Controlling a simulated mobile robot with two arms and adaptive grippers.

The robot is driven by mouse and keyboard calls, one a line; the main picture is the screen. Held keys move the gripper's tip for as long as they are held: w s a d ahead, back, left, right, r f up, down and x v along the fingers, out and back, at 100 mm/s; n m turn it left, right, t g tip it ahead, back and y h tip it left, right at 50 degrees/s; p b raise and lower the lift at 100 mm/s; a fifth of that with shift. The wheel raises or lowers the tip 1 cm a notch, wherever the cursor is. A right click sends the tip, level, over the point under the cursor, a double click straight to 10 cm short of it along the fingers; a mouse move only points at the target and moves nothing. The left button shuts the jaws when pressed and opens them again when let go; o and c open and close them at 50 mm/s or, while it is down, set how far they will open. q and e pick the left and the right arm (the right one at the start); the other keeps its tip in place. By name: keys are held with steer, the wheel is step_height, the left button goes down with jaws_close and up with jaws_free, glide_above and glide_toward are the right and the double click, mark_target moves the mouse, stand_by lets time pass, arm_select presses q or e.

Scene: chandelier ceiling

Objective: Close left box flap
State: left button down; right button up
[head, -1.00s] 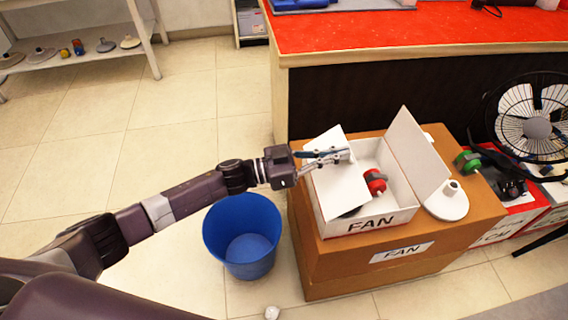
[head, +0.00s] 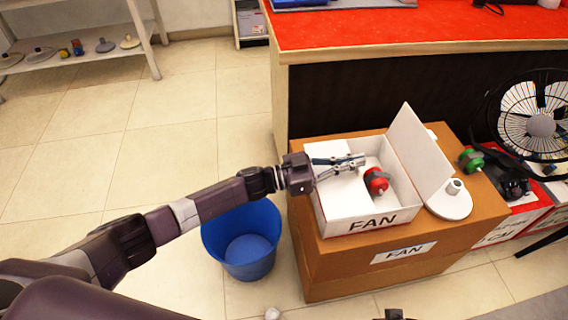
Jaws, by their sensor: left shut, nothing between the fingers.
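The white box marked FAN (head: 350,222) stands open on a larger brown carton. Its right flap (head: 420,150) stands up, leaning outward. The left flap no longer stands up; a white surface (head: 338,197) shows at the box's left side, and I cannot tell whether it is the folded flap or the box inside. My left gripper (head: 360,160) is shut and empty, reaching from the left over the back left part of the box. Its fingers hide part of that side. A red and black part (head: 376,180) lies inside the box.
The brown carton (head: 340,272) supports the box. A white stand base (head: 449,203) and a green part (head: 471,160) lie right of the box. A fan (head: 540,125) stands farther right. A blue bin (head: 240,240) is at the left, below my arm. A red-topped counter (head: 400,30) is behind.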

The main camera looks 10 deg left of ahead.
arm_select(q)
steer(key=shift+a, duration=0.1)
stand_by(0.4)
steer(key=v, duration=1.2)
